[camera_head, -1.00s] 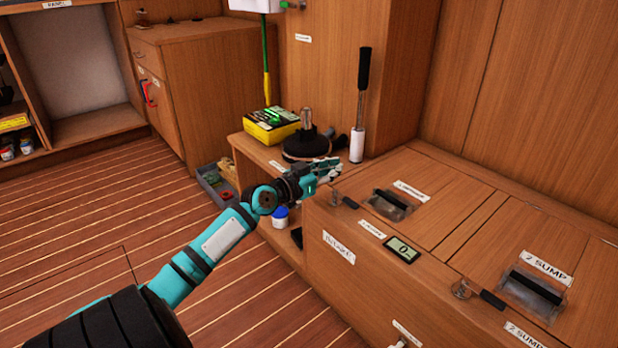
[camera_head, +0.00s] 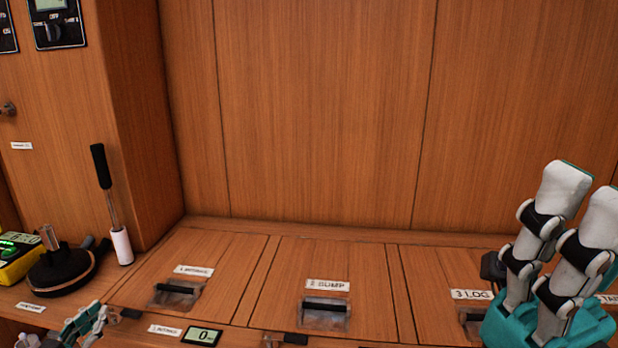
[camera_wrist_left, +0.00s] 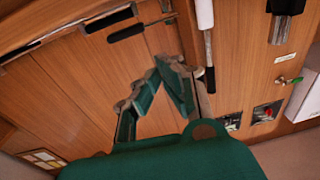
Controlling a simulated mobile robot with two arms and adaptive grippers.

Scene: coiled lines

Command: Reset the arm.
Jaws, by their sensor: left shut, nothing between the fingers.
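My left gripper (camera_head: 85,325) shows small at the bottom left of the head view, in front of the wooden locker top. In the left wrist view its two green-and-grey fingers (camera_wrist_left: 161,68) lean together at their tips, shut, with nothing between them. My right gripper (camera_head: 585,200) stands large and close at the right edge of the head view. Its white fingers with black bands point up from a teal base. The picture does not show clearly whether it is open or shut.
The locker top (camera_head: 225,290) has several lids with recessed handles, one labelled 2 SUMP (camera_head: 327,285). A small display (camera_head: 202,337) lies at the front. A black-handled tool (camera_head: 103,180), a dark round object (camera_head: 62,270) and a yellow device (camera_head: 18,258) stand at the left. A wooden wall rises behind.

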